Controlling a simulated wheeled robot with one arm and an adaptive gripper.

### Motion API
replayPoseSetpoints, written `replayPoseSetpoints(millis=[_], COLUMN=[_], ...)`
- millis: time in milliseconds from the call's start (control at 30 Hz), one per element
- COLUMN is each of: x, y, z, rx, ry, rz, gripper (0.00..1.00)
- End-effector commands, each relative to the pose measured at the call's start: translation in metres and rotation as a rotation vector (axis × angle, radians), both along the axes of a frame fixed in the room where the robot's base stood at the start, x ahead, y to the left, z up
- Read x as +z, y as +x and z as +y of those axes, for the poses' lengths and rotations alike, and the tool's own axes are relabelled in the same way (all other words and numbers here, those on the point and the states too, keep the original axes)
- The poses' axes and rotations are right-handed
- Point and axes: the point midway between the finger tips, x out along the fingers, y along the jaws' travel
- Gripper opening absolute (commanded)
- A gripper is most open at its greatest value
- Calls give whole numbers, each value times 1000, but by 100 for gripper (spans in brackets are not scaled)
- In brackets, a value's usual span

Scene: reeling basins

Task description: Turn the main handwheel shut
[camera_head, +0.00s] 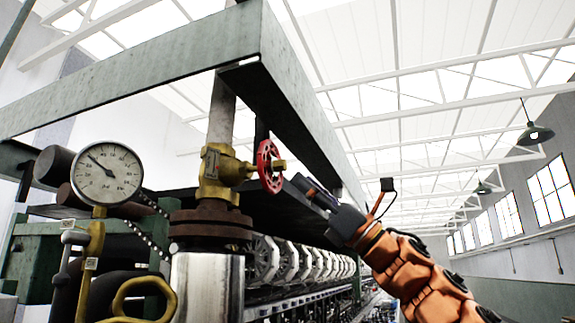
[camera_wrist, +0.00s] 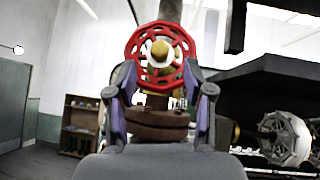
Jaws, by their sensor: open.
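The red handwheel (camera_head: 269,167) sits on the right side of a brass valve (camera_head: 217,173), on a vertical pipe above a rusty flange. In the wrist view the red handwheel (camera_wrist: 131,47) faces me, with its brass hub at the centre. My gripper (camera_head: 300,184) is just right of the wheel in the head view. In the wrist view my gripper (camera_wrist: 159,90) is open, its two fingers spread left and right of the wheel's lower part. Nothing is seen held. Whether the fingertips touch the rim I cannot tell.
A round pressure gauge (camera_head: 107,173) stands left of the valve. A green steel beam (camera_head: 297,90) runs overhead close to the wheel. A row of pale reels (camera_head: 290,260) lies behind and below. A wooden shelf (camera_wrist: 80,125) stands far off.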

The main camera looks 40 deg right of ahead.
Motion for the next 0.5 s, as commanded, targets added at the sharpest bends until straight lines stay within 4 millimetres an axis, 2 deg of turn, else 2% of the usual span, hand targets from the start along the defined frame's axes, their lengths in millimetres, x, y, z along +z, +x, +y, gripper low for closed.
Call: replayPoseSetpoints(millis=[33,200,500], x=[11,29,38], y=[5,16,27], z=[5,17,23], rx=[5,6,2], ry=[1,1,3], rz=[-1,-2,1], gripper=[52,52,52])
